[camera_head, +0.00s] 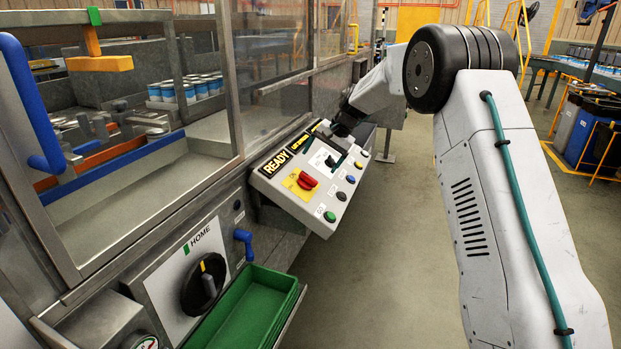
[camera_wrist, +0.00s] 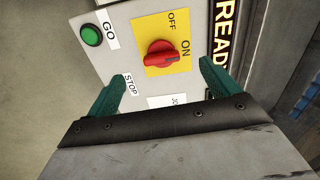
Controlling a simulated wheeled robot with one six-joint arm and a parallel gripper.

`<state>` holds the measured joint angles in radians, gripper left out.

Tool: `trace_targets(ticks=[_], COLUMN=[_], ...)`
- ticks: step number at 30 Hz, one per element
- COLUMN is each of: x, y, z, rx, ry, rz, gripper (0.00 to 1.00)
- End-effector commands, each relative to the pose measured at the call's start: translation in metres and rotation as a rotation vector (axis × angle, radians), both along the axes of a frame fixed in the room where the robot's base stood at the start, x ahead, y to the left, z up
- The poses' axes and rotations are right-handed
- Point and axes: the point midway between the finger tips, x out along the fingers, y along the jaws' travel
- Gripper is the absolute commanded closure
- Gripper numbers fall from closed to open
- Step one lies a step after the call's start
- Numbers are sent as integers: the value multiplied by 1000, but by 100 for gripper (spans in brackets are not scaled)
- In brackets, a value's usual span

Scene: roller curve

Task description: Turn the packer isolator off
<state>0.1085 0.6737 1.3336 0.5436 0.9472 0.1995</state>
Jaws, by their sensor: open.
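The packer isolator is a red rotary knob (camera_head: 307,181) on a yellow plate on the sloping control panel (camera_head: 267,187). In the wrist view the red knob (camera_wrist: 161,56) sits ahead of my gripper (camera_wrist: 162,72), with its handle lying roughly crosswise towards the ON label; OFF is printed above ON at the plate's upper right. My gripper is open and empty. Its two teal fingertips stand apart, one to each side and a little below the knob in the picture, and I see no contact. In the head view my wrist is over the panel's far part; the fingertips are hard to make out.
A green GO button (camera_wrist: 91,35) and a STOP label (camera_wrist: 131,84) are beside the yellow plate. A READY display (camera_head: 277,162) runs along the panel's upper edge. A green tray (camera_head: 296,300) and a black HOME selector (camera_head: 206,287) are below left. Open floor lies right of the panel.

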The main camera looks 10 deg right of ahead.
Motion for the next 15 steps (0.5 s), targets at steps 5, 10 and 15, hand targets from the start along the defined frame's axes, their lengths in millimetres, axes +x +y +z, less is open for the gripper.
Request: trace_targets(ticks=[5, 10, 15], x=[23, 30, 37], y=[-3, 3, 14], z=[-26, -43, -68], rx=[23, 28, 26], ry=[0, 1, 3], rz=[-31, -35, -35], gripper=[13, 13, 13])
